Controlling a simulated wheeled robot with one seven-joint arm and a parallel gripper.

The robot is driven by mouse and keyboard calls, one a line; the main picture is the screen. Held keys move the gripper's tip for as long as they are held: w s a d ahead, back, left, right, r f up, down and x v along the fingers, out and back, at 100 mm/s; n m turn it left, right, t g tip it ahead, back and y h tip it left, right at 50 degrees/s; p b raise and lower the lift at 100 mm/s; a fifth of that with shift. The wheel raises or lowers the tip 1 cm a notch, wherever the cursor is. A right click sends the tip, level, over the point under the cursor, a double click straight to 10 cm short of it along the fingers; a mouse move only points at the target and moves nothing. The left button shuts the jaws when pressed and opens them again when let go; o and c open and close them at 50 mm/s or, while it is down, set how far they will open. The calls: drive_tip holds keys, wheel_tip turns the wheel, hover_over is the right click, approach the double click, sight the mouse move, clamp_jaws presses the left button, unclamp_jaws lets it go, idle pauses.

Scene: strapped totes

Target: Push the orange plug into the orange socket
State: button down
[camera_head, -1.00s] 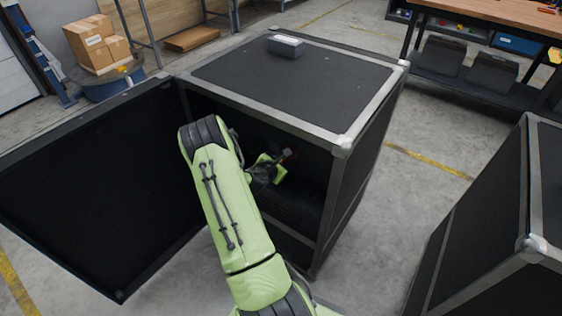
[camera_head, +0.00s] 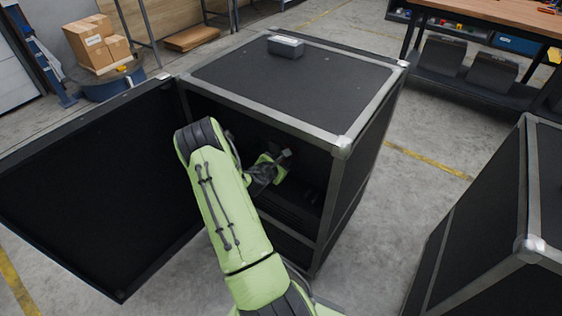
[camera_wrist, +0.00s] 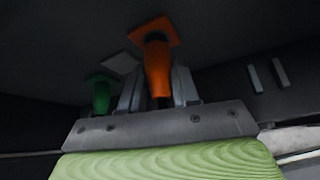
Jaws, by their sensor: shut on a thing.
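In the wrist view an orange plug (camera_wrist: 157,84) stands between the two grey fingers of my gripper (camera_wrist: 158,72), which is shut on it. The plug's far end meets or overlaps the square orange socket plate (camera_wrist: 150,30). I cannot tell how deep it sits, as the plug itself hides the opening. In the head view my gripper (camera_head: 284,155) is inside the open black case (camera_head: 340,150); the plug and socket cannot be made out there.
A green plug or connector on a green plate (camera_wrist: 101,95) and a pale plate (camera_wrist: 119,63) sit left of the orange socket. The case door (camera_head: 95,190) hangs open at left. A grey box (camera_head: 286,46) lies on the case top. Another black case (camera_head: 490,230) stands at right.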

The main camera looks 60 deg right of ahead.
drive_tip(key=shift+s+d, duration=0.1)
drive_tip(key=shift+d, duration=0.45)
drive_tip(key=c, duration=0.8)
unclamp_jaws()
drive_tip(key=shift+o, duration=0.2)
drive_tip(key=shift+a, duration=0.1)
drive_tip(key=p+v, duration=0.3)
drive_tip(key=v, duration=1.2)
drive_tip(key=shift+a+r, duration=0.2)
drive_tip(key=shift+a, duration=0.05)
